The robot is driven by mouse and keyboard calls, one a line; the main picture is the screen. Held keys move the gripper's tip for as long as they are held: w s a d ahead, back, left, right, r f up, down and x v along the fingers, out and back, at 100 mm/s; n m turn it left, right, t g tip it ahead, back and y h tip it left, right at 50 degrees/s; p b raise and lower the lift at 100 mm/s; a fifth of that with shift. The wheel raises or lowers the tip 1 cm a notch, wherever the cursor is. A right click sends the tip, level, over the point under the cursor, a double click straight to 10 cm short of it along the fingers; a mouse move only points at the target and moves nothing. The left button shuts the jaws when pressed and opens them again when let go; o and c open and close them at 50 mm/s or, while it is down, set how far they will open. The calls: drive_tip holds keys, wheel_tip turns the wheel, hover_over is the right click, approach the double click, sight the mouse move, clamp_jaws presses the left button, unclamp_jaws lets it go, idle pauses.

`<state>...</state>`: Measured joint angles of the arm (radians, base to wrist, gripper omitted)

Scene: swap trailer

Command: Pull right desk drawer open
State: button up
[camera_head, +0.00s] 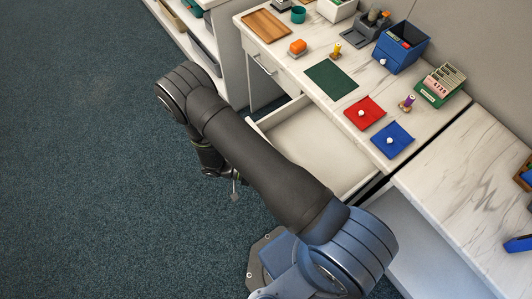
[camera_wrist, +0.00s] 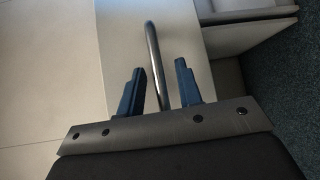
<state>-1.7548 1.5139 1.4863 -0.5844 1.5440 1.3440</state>
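The right desk drawer (camera_head: 318,147) stands pulled well out from under the desktop in the head view, and its inside looks empty. My arm covers its front there. In the wrist view the white drawer front (camera_wrist: 188,45) shows with its grey bar handle (camera_wrist: 153,48). My gripper (camera_wrist: 160,75) is open, with its two blue fingers apart on either side of the handle. The bar runs between them with a visible gap on each side, so it is not clamped. In the head view my gripper is mostly hidden behind my arm.
The desktop (camera_head: 360,75) holds a red pouch (camera_head: 365,113), a blue pouch (camera_head: 391,140), a green mat (camera_head: 331,80) and a blue box (camera_head: 401,48). A closed left drawer has a handle (camera_head: 262,65). The carpet (camera_head: 90,150) at left is clear.

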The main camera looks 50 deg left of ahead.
drive_tip(key=v, duration=1.7)
drive_tip(key=shift+s, duration=0.2)
drive_tip(key=shift+w, duration=0.1)
drive_tip(key=x, duration=1.7)
drive_tip(key=shift+w, duration=0.1)
drive_tip(key=v, duration=1.7)
drive_tip(key=shift+s, duration=0.2)
drive_tip(key=shift+a, duration=0.1)
